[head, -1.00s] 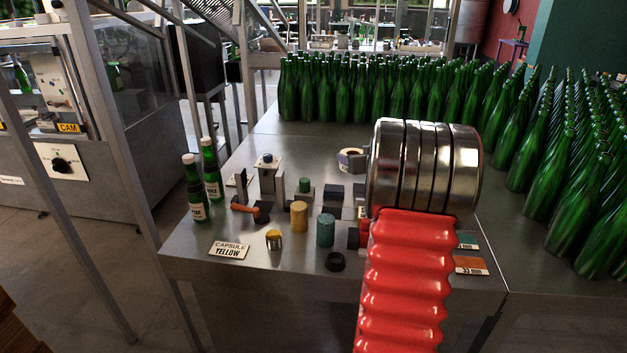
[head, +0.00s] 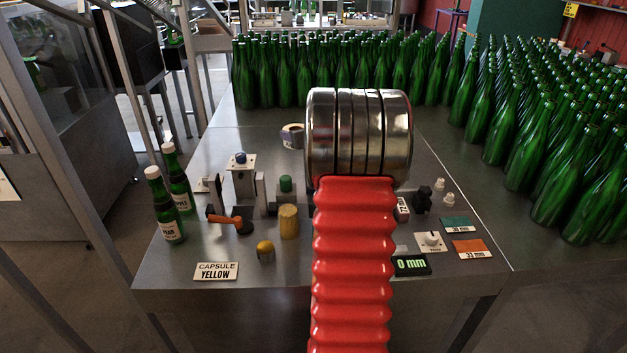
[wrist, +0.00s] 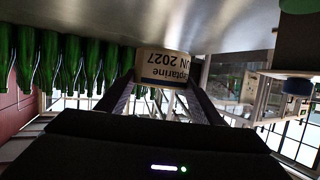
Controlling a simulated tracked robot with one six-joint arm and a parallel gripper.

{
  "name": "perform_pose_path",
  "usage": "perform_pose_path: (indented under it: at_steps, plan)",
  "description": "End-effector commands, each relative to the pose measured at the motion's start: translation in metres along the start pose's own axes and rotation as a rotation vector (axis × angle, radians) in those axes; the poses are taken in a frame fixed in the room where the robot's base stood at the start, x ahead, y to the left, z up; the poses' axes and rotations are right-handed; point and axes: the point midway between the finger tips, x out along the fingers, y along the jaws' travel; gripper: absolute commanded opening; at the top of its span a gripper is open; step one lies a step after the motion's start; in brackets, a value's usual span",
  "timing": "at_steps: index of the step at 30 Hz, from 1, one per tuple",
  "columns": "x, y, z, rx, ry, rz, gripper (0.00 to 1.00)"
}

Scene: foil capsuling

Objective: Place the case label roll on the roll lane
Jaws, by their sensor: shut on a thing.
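The case label roll (head: 292,136), a pale ring with a tan rim and a purplish side, shows at the left edge of my metal wrist in the head view. In the wrist view the roll (wrist: 163,68) has a tan label reading "eptaine" and "JUN 2027" upside down. My gripper (wrist: 163,84) is shut on it, with dark fingers at both sides. The fingers are hidden behind my wrist in the head view. The roll seems to be above the steel table (head: 215,250). I cannot make out a roll lane; my arm covers the middle of the table.
Green bottles (head: 345,75) crowd the back and right. Two labelled bottles (head: 168,215) stand at left. A capsuling stand (head: 243,178), orange-handled lever (head: 225,219), yellow cylinder (head: 289,221), "CAPSULE YELLOW" sign (head: 216,271), "0 mm" display (head: 411,265) and colour cards (head: 473,249) occupy the front.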

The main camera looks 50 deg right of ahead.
Motion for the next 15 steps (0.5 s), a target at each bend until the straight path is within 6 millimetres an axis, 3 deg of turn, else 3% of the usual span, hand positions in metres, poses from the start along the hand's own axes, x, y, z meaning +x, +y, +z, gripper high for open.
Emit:
perform_pose_path:
  at_steps: [5,15]
  plan:
    - [0.002,0.000,0.004,0.002,0.000,-0.001,0.30]
    - [0.018,0.001,0.051,0.003,-0.002,0.001,0.30]
